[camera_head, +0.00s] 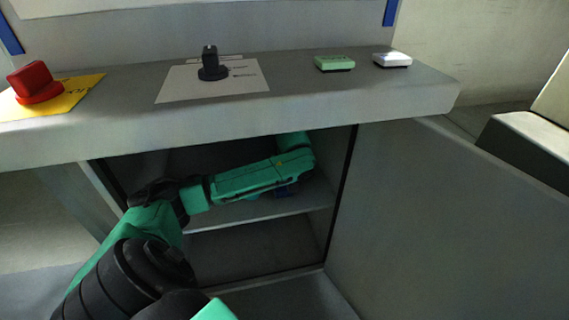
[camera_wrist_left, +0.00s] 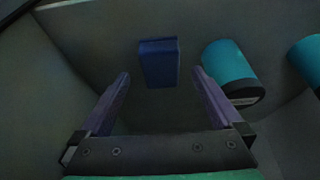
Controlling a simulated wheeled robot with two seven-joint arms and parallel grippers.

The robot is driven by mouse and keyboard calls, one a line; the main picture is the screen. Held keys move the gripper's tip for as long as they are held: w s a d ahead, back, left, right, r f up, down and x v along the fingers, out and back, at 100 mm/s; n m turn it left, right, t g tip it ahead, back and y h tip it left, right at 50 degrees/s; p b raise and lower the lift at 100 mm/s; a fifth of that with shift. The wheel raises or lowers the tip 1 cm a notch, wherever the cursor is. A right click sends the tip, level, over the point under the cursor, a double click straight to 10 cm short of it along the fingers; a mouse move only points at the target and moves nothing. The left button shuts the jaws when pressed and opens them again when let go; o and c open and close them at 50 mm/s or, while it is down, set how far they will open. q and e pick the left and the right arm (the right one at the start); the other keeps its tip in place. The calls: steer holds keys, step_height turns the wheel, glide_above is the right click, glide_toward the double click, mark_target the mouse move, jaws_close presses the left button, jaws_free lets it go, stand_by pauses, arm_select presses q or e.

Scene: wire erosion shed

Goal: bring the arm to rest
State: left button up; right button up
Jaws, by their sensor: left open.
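My left arm reaches from the lower left into the open cabinet (camera_head: 262,257) under the counter, above its inner shelf (camera_head: 245,213). Its fingers are hidden or too small to make out in the head view. In the left wrist view my left gripper (camera_wrist_left: 161,74) is open, with its two fingers spread apart and nothing gripped. A dark blue box (camera_wrist_left: 158,62) stands ahead, in line with the gap between the fingertips. A small blue patch shows below the arm's far end in the head view; I cannot tell if it is the box. My right gripper is not in view.
A teal cylinder (camera_wrist_left: 228,66) lies just right of the right finger, with another teal item (camera_wrist_left: 308,58) farther right. The counter (camera_head: 300,105) overhangs the arm. It carries a red knob (camera_head: 35,82), a black rotary switch (camera_head: 211,65), a green block (camera_head: 334,63) and a white block (camera_head: 392,59).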

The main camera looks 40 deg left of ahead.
arm_select(q)
steer(key=shift+v, duration=1.25)
arm_select(e)
steer(key=shift+s+d+f, duration=0.15)
steer(key=shift+d+f, duration=0.05)
steer(key=shift+f, duration=0.85)
